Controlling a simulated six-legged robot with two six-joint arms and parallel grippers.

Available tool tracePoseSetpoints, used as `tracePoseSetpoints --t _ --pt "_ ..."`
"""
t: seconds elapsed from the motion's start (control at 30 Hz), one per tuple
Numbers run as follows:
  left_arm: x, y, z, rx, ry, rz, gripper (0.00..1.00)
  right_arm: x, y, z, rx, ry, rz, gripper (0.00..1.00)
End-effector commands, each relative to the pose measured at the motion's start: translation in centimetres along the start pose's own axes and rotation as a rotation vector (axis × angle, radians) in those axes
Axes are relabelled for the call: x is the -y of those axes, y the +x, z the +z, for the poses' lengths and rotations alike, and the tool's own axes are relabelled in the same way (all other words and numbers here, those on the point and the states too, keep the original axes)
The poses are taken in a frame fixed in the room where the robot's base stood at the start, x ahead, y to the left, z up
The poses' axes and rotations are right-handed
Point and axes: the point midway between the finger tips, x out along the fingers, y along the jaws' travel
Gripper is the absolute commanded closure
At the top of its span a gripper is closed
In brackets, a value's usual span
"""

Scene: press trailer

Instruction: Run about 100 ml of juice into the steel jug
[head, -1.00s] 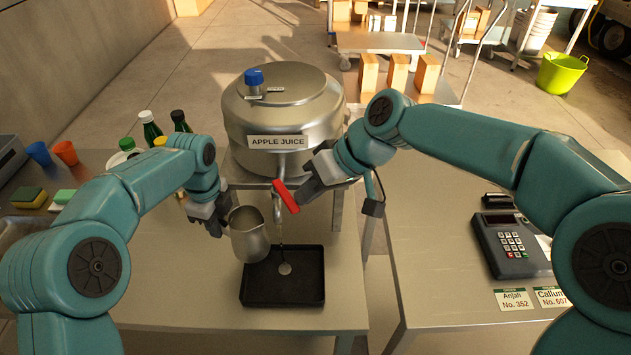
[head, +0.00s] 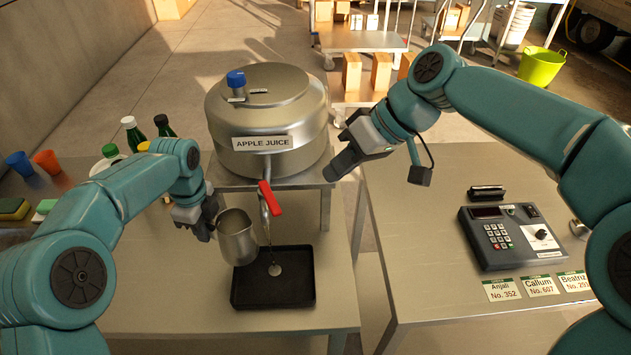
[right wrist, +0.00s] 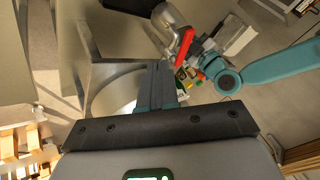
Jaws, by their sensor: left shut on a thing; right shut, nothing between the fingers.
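My left gripper (head: 200,215) is shut on the steel jug (head: 238,240). It holds the jug above the worktop, slightly tilted, just left of the tap's spout. The steel juice urn (head: 266,110), labelled APPLE JUICE, stands on a stand behind. Its tap has a red lever (head: 269,198), also seen in the right wrist view (right wrist: 180,48). A thin line runs from below the spout to a pale round spot in the black drip tray (head: 240,295); I cannot tell whether it is juice. My right gripper (head: 335,168) is shut and empty, right of the lever and apart from it. The jug's contents are hidden.
Bottles (head: 132,132) and orange (head: 47,162) and blue cups stand at the left. A card terminal (head: 512,236) and name cards (head: 502,290) lie on the right table. A gap separates the two tables. The worktop in front of the drip tray is clear.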

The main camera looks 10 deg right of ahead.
Motion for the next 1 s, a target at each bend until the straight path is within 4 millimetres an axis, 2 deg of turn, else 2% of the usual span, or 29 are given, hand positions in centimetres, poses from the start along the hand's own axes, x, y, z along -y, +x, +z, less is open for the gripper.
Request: tracePoseSetpoints --t 0.1,0.27,0.5,0.6,1.0 --pt "0.0 -0.1 0.0 0.0 0.0 -0.001 1.0 0.1 -1.8 0.1 -0.002 0.001 0.002 1.0" --pt "0.0 -0.1 -0.7 0.0 0.002 -0.001 1.0 0.1 -2.8 0.2 0.0 0.001 0.001 1.0" --pt "0.0 -0.1 -5.9 0.0 0.004 -0.001 1.0 0.2 -2.9 0.2 0.002 0.001 0.0 1.0" --pt "0.0 -0.1 -7.1 0.0 0.001 -0.001 1.0 0.2 -2.8 0.2 0.001 0.001 0.0 1.0" --pt "0.0 -0.1 -7.4 0.0 -0.001 -0.001 1.0 0.2 -2.8 0.2 0.001 0.001 0.0 1.0"
